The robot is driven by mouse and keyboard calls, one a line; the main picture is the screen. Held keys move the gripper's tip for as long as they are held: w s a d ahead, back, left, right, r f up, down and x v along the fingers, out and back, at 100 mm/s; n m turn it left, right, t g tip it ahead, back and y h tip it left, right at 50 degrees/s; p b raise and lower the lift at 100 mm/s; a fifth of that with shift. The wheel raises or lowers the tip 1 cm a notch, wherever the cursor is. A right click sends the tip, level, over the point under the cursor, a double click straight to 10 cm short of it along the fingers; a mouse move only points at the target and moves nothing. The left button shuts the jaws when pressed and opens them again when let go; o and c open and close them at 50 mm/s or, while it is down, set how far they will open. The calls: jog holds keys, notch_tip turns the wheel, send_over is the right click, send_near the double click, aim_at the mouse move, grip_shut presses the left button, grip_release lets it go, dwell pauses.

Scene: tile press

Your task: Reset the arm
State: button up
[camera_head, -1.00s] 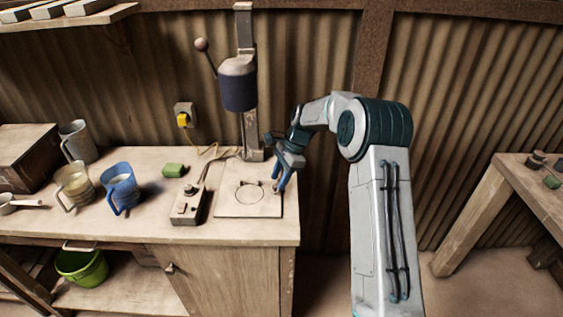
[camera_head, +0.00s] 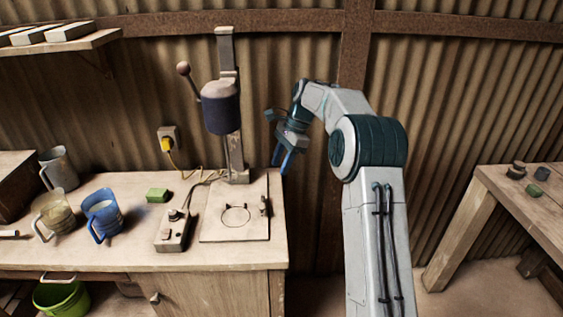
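My gripper (camera_head: 282,165) hangs in the air at the right end of the workbench (camera_head: 120,258), right of the press (camera_head: 221,108). Its two blue fingers point down and look slightly apart, with nothing visible between them. My arm is bent, with its forearm running up and left from the large dark joint. The press has a dark cylindrical head on a tall post and a lever with a round knob on its left. Below it lies a flat base plate (camera_head: 213,230) with a ring mark and a small dark fitting (camera_head: 264,206) at its right edge.
A corrugated wall is behind. Another table (camera_head: 520,205) with small pieces stands right. Floor between is clear.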

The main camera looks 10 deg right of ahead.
jog(key=s+d+r+n+t+h, duration=0.1)
jog(key=s+r+n, duration=0.3)
jog(key=s, duration=0.5)
jog(key=s+d+r+n+t+h, duration=0.1)
jog(key=s+r+n+h, duration=0.15)
jog(key=s, duration=0.55)
jog(key=s+d+f+n+t, duration=0.1)
jog(key=s+n, duration=0.3)
jog(key=s, duration=0.6)
jog(key=s+d+f+n+t, duration=0.1)
jog(key=s+d+f+n, duration=0.1)
jog(key=s, duration=0.8)
jog(key=shift+s+f+n+h, duration=0.15)
jog(key=shift+f+n+h, duration=0.2)
jog(key=shift+f+n, duration=0.45)
jog(key=shift+r, duration=0.2)
